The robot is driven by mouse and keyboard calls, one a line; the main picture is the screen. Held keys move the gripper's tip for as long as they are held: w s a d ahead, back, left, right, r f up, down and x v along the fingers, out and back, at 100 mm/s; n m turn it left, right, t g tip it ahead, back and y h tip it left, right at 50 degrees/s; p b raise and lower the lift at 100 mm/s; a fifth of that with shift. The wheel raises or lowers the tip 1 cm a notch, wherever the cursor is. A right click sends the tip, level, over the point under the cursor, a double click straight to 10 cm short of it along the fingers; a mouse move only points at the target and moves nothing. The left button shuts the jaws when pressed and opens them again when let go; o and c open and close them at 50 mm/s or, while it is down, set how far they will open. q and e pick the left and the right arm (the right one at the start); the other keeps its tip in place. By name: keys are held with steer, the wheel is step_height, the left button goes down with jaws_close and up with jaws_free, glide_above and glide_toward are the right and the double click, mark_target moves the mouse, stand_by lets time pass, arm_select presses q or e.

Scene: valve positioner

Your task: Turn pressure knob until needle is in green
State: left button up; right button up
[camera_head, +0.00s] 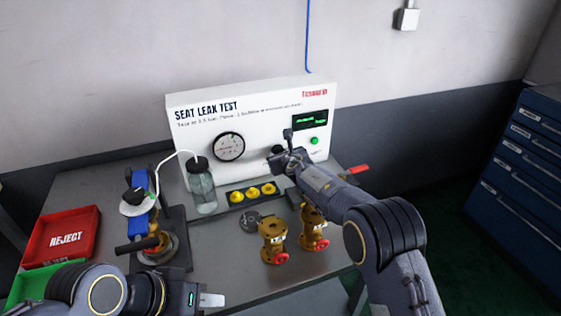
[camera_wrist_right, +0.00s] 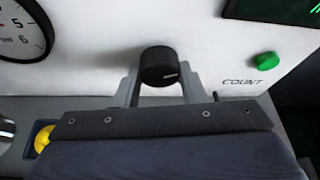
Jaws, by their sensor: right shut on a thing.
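The black pressure knob (camera_head: 277,149) is on the white test panel (camera_head: 190,130), right of the round gauge (camera_head: 229,147). The gauge's needle and green band are too small to read in the head view. In the right wrist view only the gauge's right edge (camera_wrist_right: 30,30) shows, without the needle. My right gripper (camera_head: 283,148) is at the panel. In the wrist view its two fingers stand on either side of the knob (camera_wrist_right: 159,66), shut on it; a pale mark on the knob points right. My left gripper (camera_head: 207,299) is low at the front edge, away from the panel; its jaw opening is unclear.
A green button (camera_wrist_right: 265,61) and a dark display (camera_head: 310,120) are right of the knob. Below the panel are a glass jar (camera_head: 202,185), yellow caps (camera_head: 252,194) and brass valves (camera_head: 273,240). A clamp fixture and a red tray (camera_head: 88,215) stand left.

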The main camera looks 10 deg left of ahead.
steer(key=shift+m, duration=0.3)
stand_by(0.4)
steer(key=o, duration=1)
steer(key=b+v, duration=0.4)
steer(key=v, duration=0.4)
steer(key=shift+w, duration=0.1)
